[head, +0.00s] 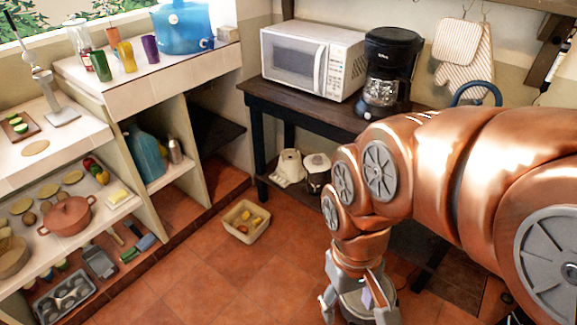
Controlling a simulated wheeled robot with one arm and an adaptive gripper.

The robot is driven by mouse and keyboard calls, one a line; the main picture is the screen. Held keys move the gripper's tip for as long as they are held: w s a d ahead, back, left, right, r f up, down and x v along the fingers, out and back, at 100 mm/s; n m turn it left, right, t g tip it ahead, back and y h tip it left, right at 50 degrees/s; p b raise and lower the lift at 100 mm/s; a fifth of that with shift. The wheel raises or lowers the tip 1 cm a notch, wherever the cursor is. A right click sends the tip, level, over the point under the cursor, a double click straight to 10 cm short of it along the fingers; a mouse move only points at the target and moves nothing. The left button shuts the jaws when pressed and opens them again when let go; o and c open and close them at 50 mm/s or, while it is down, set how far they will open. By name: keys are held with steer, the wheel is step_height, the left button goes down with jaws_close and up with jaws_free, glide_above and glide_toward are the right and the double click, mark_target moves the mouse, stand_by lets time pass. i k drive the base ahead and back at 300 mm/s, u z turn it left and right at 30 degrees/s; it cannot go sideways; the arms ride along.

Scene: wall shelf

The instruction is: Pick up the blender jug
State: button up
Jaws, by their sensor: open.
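My gripper (357,298) points down at the bottom of the head view, with its fingers apart. A round, pale, glassy or metallic vessel (354,311) shows between and below the fingers. It may be the blender jug, but the fingers and the frame's lower edge hide much of it. I cannot tell whether the fingers touch it. A clear glass vessel (80,42) stands upright on the tiled counter at the upper left, far from my gripper.
A dark table (300,92) holds a white microwave (313,60) and a black coffee maker (386,72). White appliances (288,167) stand on its lower shelf. A small bin (245,221) sits on the tiled floor (215,280). Shelves with a red pot (67,216) line the left.

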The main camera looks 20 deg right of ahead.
mark_target(316, 182)
steer(key=u, duration=0.4)
steer(key=i, duration=1.3)
steer(key=u, duration=2.35)
steer(key=k, duration=0.15)
steer(key=z, duration=2.15)
